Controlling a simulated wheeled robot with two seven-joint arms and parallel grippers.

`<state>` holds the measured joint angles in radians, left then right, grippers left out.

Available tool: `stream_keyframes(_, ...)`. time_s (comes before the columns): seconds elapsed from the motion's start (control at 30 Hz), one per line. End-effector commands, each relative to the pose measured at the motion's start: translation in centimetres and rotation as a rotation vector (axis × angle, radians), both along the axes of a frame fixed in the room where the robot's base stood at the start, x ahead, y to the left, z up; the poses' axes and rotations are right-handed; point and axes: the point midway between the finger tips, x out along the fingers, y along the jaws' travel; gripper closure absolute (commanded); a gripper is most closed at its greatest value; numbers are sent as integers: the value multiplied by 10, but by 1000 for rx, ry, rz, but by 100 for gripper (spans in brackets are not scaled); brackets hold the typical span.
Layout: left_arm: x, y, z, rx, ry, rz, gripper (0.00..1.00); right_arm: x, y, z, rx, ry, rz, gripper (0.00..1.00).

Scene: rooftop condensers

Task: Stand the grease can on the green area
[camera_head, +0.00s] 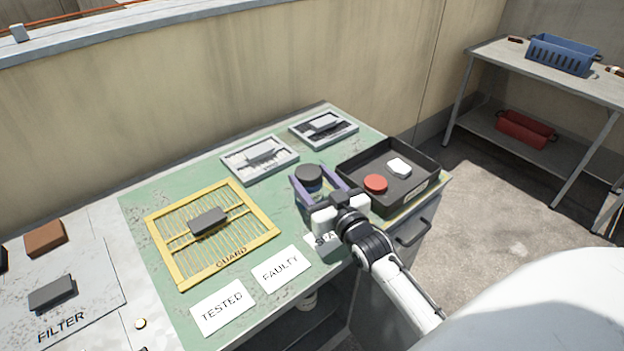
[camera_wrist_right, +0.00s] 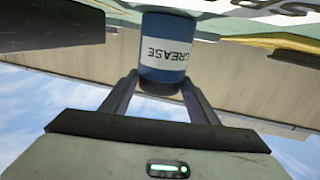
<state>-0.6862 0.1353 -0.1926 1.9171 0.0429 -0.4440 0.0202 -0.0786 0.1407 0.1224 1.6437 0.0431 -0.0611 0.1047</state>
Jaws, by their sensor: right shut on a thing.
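The grease can (camera_head: 308,178) has a dark lid, a blue body and a white label. It is upright in my right gripper (camera_head: 312,183), over the green area (camera_head: 140,215) of the bench. In the right wrist view, which is upside down, the can (camera_wrist_right: 165,50) sits between the two fingers of my right gripper (camera_wrist_right: 163,82), its label reading GREASE. The gripper is shut on it. I cannot tell whether its base touches the green surface. My left gripper is not in view.
A black tray (camera_head: 428,164) with a red round item and a white item stands right of the can. Grey frames (camera_head: 232,163) lie behind, a yellow guard (camera_head: 165,240) to the left, with FAULTY (camera_head: 282,269) and TESTED (camera_head: 223,307) cards in front. Green surface shows between them.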

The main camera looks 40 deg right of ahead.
Motion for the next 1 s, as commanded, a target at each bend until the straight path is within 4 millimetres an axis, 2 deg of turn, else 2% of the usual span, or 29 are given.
stream_keyframes(0.17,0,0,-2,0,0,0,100,1,0,-1,0,-4,0,78)
stream_keyframes(0.2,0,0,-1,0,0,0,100,0,0,-2,0,0,0,40)
stream_keyframes(0.3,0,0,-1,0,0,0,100,0,0,-2,0,0,0,27)
stream_keyframes(0.67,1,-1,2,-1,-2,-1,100,-2,0,1,0,1,0,27)
stream_keyframes(0.77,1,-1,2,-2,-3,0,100,-16,2,0,0,3,0,27)
stream_keyframes(1.0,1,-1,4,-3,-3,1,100,-67,8,3,0,4,0,27)
